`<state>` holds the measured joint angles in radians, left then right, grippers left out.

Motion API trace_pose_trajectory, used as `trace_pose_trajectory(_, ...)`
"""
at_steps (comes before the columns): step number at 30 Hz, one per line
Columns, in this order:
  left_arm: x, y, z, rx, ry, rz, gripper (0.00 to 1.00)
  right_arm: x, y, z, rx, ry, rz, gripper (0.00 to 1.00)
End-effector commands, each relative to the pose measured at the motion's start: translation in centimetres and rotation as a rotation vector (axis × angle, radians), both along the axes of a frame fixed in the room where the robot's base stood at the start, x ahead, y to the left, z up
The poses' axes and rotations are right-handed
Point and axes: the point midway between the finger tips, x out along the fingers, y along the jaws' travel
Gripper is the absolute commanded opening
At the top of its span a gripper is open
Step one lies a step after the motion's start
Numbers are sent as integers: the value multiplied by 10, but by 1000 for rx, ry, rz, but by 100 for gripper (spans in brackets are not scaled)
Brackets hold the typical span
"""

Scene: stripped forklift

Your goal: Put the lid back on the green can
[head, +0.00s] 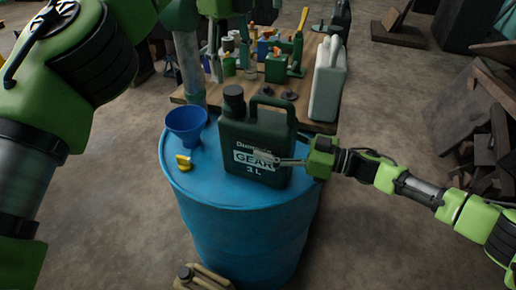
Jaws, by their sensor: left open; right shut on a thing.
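The dark green can (262,130), labelled GEAR 3 L, stands upright on top of a blue drum. A dark round piece (233,97) sits at the top of its neck, at the left; I cannot tell whether it is the lid or the bare neck. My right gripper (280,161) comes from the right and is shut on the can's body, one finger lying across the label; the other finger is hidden.
The blue drum (245,225) also carries a blue funnel (186,124) and a small yellow piece (184,162). Behind, a wooden bench (318,113) holds several bottles, tools and a grey-white jug (327,85). A tan canister (200,277) is at the drum's foot. Scrap lies at the right.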

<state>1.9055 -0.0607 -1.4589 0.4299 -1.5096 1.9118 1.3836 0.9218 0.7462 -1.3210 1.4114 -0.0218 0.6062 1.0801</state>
Motion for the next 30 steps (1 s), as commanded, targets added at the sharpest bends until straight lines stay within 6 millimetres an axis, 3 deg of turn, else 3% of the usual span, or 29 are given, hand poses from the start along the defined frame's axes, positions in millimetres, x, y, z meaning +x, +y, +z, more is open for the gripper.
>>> trace_pose_trajectory(12,-1,0,-51,-1,2,-1,51,0,0,0,1,2,0,6)
trace_pose_trajectory(24,-1,0,-58,-1,0,1,51,0,0,0,2,2,0,6)
trace_pose_trajectory(25,-1,0,-58,-1,0,1,48,0,0,0,2,2,0,6)
trace_pose_trajectory(29,-1,0,-58,-1,0,1,15,0,0,0,2,2,0,6)
trace_pose_trajectory(30,-1,0,-58,-1,0,0,11,0,0,0,2,2,1,6)
